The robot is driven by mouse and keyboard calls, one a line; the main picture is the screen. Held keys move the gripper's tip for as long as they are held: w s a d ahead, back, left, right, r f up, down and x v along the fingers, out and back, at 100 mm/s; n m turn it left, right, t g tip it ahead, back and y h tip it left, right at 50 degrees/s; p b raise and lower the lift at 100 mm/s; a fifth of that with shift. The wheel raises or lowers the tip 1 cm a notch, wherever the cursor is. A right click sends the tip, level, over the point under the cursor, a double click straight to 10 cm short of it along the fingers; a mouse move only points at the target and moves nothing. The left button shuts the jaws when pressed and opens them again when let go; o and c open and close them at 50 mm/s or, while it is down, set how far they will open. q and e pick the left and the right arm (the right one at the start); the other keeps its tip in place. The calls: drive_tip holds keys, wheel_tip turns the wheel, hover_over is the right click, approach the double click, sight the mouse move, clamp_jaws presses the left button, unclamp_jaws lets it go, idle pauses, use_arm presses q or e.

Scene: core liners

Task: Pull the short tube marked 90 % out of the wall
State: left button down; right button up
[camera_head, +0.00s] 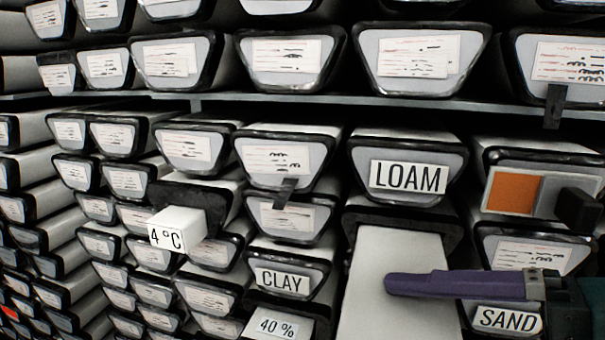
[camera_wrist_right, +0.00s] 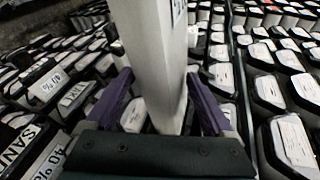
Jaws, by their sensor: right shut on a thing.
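A long pale tube (camera_head: 400,285) juts from the slot below the LOAM label in the head view and runs out of the bottom of the picture. No label on it shows there. My right gripper (camera_wrist_right: 158,80) is shut on this tube, with one purple finger on each side in the wrist view. The pale tube (camera_wrist_right: 158,45) carries a black-on-white label cut off at the top edge, too partial to read. In the head view one purple finger (camera_head: 460,285) lies across the tube's right side; the other is hidden. My left gripper is out of view.
A tube marked 4 °C (camera_head: 178,230) sticks out at the left. A tube marked 40 % (camera_head: 275,325) sits below CLAY (camera_head: 283,282). SAND (camera_head: 508,319) is by my right gripper. An orange-panelled end (camera_head: 513,192) with a dark block (camera_head: 578,210) stands above it.

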clamp_jaws()
drive_tip(key=shift+w+r, duration=0.1)
drive_tip(key=shift+r, duration=0.1)
